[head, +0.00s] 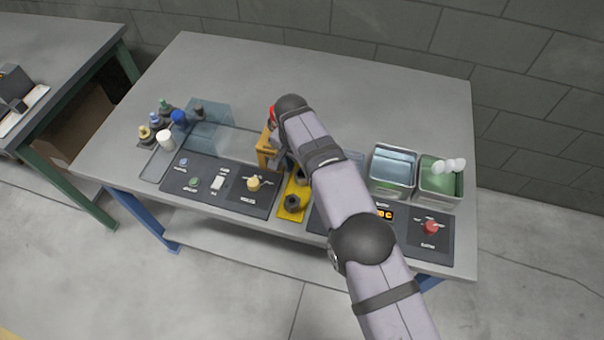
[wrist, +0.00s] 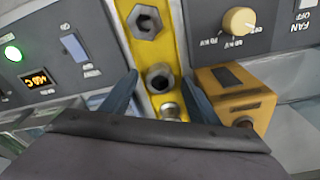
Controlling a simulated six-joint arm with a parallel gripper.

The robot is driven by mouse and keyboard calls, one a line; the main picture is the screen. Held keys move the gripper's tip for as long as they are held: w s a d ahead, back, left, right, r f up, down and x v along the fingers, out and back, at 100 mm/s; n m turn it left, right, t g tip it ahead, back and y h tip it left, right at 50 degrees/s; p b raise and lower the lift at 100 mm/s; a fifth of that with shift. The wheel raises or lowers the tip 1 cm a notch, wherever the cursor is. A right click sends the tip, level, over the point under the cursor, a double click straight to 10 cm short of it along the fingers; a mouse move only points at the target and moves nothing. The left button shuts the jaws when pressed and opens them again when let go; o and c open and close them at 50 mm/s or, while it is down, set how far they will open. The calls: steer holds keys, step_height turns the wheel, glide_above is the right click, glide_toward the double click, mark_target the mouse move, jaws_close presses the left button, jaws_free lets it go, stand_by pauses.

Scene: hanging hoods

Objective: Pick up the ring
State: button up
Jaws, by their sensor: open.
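A yellow plate (head: 283,213) lies between two dark control panels. A dark hexagonal ring (head: 293,203) sits on its near end and shows at the top of the wrist view (wrist: 145,22). A second dark ring-like piece with a round hole (wrist: 159,79) sits further along the plate. I cannot tell which of these is the task's ring. My gripper (wrist: 160,88) is open in the wrist view, its two blue-grey fingers either side of the plate, around the second piece and apart from it. A small metal knob (wrist: 170,110) lies between the fingers.
An orange-yellow block (wrist: 234,94) stands close beside the right finger. Two metal tanks, one blue (head: 393,168) and one green (head: 440,181), stand to the right. Bottles and a clear box (head: 207,122) stand left. The table's back (head: 370,90) is clear.

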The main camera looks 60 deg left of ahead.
steer(key=shift+f, duration=0.15)
steer(key=c, duration=1.1)
steer(key=shift+c, duration=0.2)
step_height(320, 180, up, 10)
steer(key=shift+p, duration=0.45)
